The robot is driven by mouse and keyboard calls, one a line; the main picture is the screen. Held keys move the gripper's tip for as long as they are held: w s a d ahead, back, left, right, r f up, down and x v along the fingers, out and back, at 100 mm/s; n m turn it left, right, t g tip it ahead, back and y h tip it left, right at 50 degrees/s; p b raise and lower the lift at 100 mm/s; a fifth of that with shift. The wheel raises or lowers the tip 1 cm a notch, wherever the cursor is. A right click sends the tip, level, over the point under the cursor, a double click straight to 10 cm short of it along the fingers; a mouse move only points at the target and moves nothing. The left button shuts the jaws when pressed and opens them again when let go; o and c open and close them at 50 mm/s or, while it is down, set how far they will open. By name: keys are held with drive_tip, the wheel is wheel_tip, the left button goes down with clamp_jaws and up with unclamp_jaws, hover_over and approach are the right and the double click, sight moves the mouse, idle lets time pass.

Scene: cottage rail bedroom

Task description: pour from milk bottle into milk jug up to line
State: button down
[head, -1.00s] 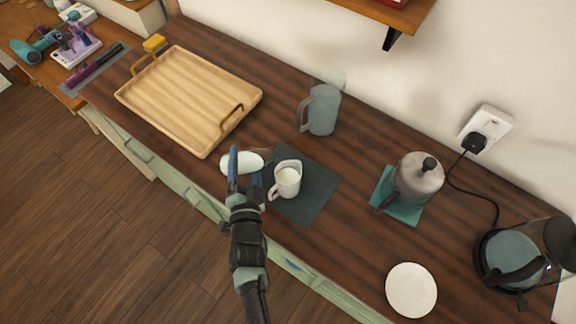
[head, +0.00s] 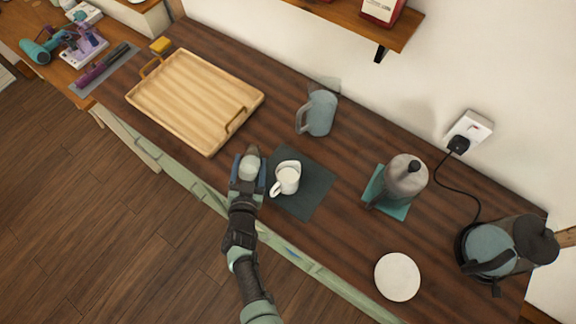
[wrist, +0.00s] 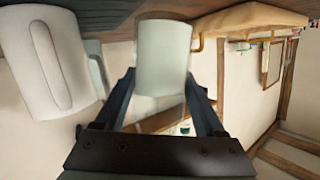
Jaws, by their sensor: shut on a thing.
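The milk bottle (head: 250,166) is held between the fingers of my gripper (head: 247,176), which is shut on it. The bottle looks upright, just left of the milk jug, near the counter's front edge. In the wrist view the bottle (wrist: 163,58) shows white milk in one part and a clear part nearer my gripper (wrist: 160,112). The white milk jug (head: 287,180) stands upright on a dark mat (head: 312,190). The jug (wrist: 48,65) also shows on the left in the wrist view, apart from the bottle. Its milk level and line cannot be made out.
A wooden tray (head: 180,100) lies left of the bottle. A grey-blue pitcher (head: 320,113) stands behind the jug. A metal pot (head: 405,178) on a teal mat, a white plate (head: 398,277) and a kettle (head: 495,248) are to the right.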

sight(245, 158)
drive_tip(key=shift+a+f+n+h+p, duration=0.1)
drive_tip(key=shift+n+h+p, duration=0.35)
drive_tip(key=shift+n, duration=0.35)
wheel_tip(245, 158, up, 7)
drive_tip(key=p, duration=0.7)
drive_tip(key=shift+f, duration=0.1)
